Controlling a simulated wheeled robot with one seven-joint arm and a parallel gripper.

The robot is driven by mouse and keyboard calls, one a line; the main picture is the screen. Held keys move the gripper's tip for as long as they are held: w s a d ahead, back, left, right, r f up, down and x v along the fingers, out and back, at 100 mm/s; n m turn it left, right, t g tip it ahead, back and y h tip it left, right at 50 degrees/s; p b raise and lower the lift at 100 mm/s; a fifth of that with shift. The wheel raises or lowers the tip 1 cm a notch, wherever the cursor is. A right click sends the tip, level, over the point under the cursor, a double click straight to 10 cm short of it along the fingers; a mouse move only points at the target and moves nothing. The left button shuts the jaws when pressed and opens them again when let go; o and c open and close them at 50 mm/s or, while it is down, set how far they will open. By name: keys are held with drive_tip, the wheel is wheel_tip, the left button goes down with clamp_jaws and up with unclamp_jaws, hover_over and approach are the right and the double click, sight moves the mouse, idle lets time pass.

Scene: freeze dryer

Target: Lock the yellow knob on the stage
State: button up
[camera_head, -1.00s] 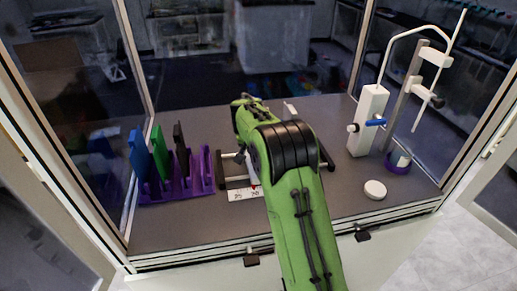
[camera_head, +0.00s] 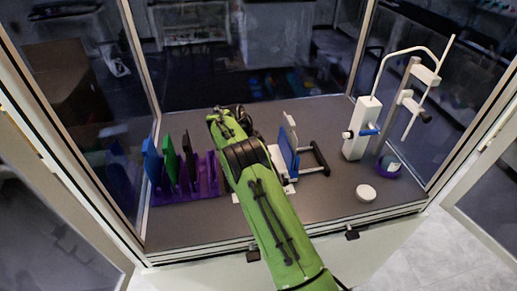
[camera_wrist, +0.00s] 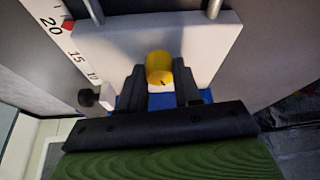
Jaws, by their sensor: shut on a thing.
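The yellow knob (camera_wrist: 159,69) is a short cylinder in the middle of the wrist view, with the two black fingers of my gripper (camera_wrist: 160,84) on either side of it. The fingers are closed on the knob. The stage (camera_wrist: 205,48) shows there as a pale plate on two metal rods, with a blue part behind the fingers. In the head view the stage (camera_head: 288,147) stands to the right of my green arm, with a blue and white upright plate and a black frame. The knob and my fingertips are hidden there.
A purple rack (camera_head: 211,183) with blue, green and black panels stands left of my arm. A white device (camera_head: 361,128) with a bent tube and a round white piece (camera_head: 366,193) are at the right. A ruler scale (camera_wrist: 73,49) lies beside the stage. Glass walls enclose the bench.

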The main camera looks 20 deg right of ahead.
drive_tip(key=shift+w+r+m+g+p, duration=0.15)
drive_tip(key=shift+m+g+p, duration=0.45)
drive_tip(key=shift+m, duration=1.3)
drive_tip(key=shift+y, duration=0.3)
drive_tip(key=o, duration=1)
drive_tip(key=shift+o, duration=0.2)
